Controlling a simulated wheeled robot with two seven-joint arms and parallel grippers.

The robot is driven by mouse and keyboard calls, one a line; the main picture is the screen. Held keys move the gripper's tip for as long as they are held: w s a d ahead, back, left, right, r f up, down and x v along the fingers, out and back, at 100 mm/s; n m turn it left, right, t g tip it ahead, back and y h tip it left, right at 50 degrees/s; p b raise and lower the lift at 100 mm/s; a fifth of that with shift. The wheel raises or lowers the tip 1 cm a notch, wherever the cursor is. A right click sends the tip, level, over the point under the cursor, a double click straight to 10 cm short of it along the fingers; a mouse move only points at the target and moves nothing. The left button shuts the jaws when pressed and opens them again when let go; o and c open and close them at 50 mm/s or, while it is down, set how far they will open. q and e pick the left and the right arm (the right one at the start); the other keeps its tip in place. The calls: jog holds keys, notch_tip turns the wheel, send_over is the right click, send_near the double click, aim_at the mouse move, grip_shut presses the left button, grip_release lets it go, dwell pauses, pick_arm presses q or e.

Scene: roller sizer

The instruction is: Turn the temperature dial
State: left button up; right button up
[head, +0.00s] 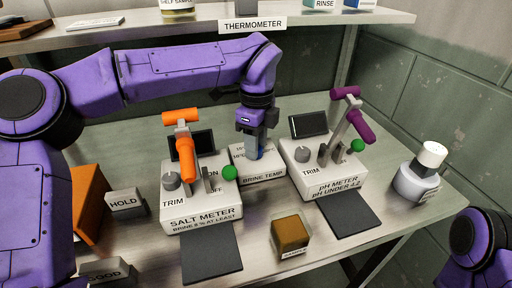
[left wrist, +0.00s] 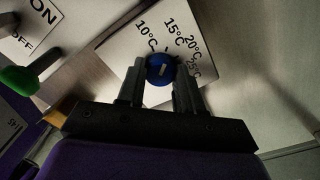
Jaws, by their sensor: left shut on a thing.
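The temperature dial is a blue round knob (left wrist: 161,69) with a short white mark, on a white panel (left wrist: 125,50) printed 10°C, 15°C, 20°C and 25°C. In the head view the panel is the white box labelled BRINE TEMP (head: 262,178), between the two meters. My left gripper (left wrist: 160,80) points down at the box and is shut on the blue knob, one finger on each side. In the head view the left gripper (head: 256,150) hides most of the knob. My right gripper is not in view; only part of my right arm shows at the lower right.
The salt meter (head: 195,215) with an orange lever stands left of the box. The pH meter (head: 330,185) with a purple lever stands right. A sample block (head: 292,232) and dark pads (head: 210,255) lie in front. A shelf labelled THERMOMETER (head: 252,25) runs behind.

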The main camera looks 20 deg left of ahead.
pick_arm(q)
jog(key=shift+r, duration=0.15)
jog(key=shift+w, duration=0.1)
jog(key=o, duration=1)
jog(key=shift+o, duration=0.2)
